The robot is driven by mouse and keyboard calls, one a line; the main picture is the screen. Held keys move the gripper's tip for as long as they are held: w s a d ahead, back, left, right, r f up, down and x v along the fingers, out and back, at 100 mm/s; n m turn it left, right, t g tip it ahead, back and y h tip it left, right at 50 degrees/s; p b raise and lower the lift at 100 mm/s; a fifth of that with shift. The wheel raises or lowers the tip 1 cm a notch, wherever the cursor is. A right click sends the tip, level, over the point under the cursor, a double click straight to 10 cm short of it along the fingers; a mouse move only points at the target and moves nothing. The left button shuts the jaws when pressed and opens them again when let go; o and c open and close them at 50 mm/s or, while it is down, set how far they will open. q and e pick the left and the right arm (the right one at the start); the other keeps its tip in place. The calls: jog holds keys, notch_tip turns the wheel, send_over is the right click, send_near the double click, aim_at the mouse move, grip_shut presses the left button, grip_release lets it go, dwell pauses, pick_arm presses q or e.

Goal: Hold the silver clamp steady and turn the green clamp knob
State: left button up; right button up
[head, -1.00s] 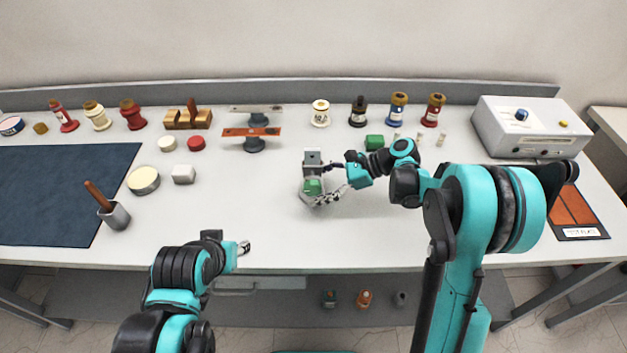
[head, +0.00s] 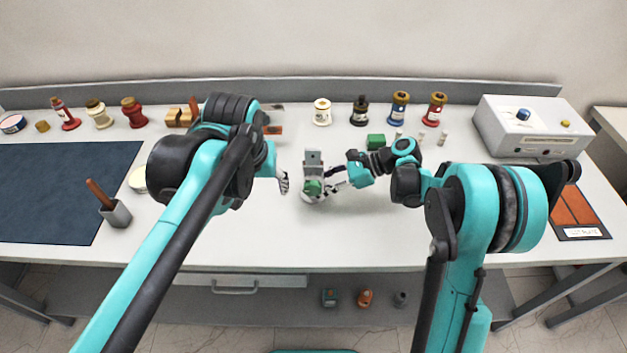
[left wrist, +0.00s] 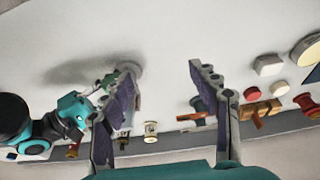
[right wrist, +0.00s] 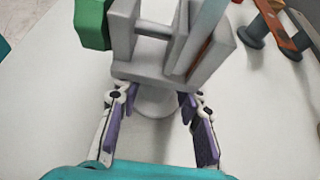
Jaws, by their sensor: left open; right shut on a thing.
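The silver clamp (head: 313,158) stands upright near the middle of the table, with the green clamp knob (head: 313,188) on its near side. In the right wrist view the clamp's grey frame (right wrist: 152,72) fills the top, with the green knob (right wrist: 92,24) at upper left. My right gripper (head: 338,182) comes from the right and is shut on the clamp low down, its fingers (right wrist: 153,108) on both sides of its lower part. My left gripper (head: 284,182) is open and empty, left of the clamp and apart from it. In the left wrist view its finger (left wrist: 165,88) partly hides the clamp.
Several insulator-like spools stand along the back, among them a blue one (head: 398,108). A small green block (head: 376,141) lies behind my right gripper. A white box (head: 530,127) stands at back right, a dark mat (head: 60,190) at left. The table's front middle is clear.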

aim_at(314, 180)
pick_arm(q)
jog(key=w+d+r+g+y, duration=0.1)
jog(key=w+d+r+g, duration=0.1)
jog(key=w+d, duration=0.3)
jog(key=w+d+r+g+y, duration=0.1)
jog(key=w+d+r+g, duration=0.15)
jog(key=d, duration=0.45)
jog(key=shift+t, duration=0.45)
jog(key=f, duration=0.3)
jog(key=a+f, duration=0.1)
jog(key=f, duration=0.7)
jog(key=shift+s+a+f, duration=0.2)
jog(key=shift+a+f, duration=0.05)
